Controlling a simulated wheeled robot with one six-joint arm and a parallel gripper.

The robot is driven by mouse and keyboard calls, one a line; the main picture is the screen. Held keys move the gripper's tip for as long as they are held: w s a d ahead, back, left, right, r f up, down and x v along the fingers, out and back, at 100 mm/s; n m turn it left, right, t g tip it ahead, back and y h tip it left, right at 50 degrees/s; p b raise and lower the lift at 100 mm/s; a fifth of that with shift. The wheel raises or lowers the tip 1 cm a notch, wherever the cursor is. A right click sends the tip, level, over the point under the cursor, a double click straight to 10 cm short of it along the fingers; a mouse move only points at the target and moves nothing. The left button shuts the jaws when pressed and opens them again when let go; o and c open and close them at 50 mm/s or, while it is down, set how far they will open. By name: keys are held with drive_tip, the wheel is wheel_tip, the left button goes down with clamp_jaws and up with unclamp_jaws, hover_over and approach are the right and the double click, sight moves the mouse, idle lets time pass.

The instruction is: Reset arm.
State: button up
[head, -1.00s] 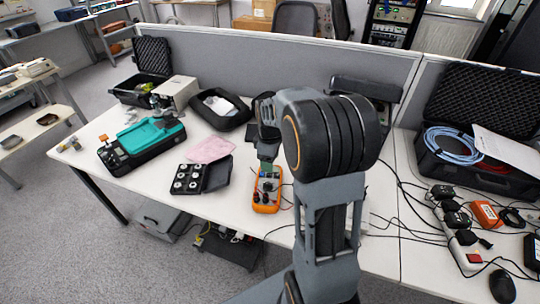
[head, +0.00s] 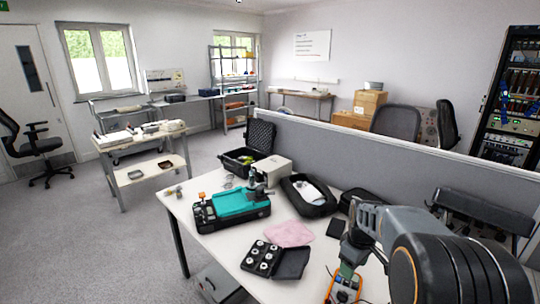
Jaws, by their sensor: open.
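My arm reaches in from the lower right of the head view, with its large dark joint nearest the camera. My gripper (head: 351,258) is at the far end of the arm, pointing down over the white table (head: 215,243). It is open, small and partly hidden by my own arm links. Below it lies an orange multimeter (head: 345,290), cut by the bottom edge of the picture. I cannot tell whether the gripper touches it.
A teal-and-black device (head: 240,204), a black case with round weights (head: 264,258), a pink cloth (head: 288,234) and an open black case (head: 309,193) lie on the table. A grey partition (head: 400,170) runs behind. A white cart (head: 140,158) stands left, with open floor before it.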

drive_tip(key=s+a+r+m+t+p, duration=0.1)
drive_tip(key=s+a+r+m, duration=0.2)
drive_tip(key=s, duration=0.4)
drive_tip(key=s+a+r+m+t+p, duration=0.2)
drive_tip(key=s+a+r+m, duration=0.2)
drive_tip(key=s+a, duration=0.3)
drive_tip(key=shift+s+r+t, duration=0.3)
drive_tip(key=shift+s+r, duration=0.2)
drive_tip(key=shift+r, duration=0.2)
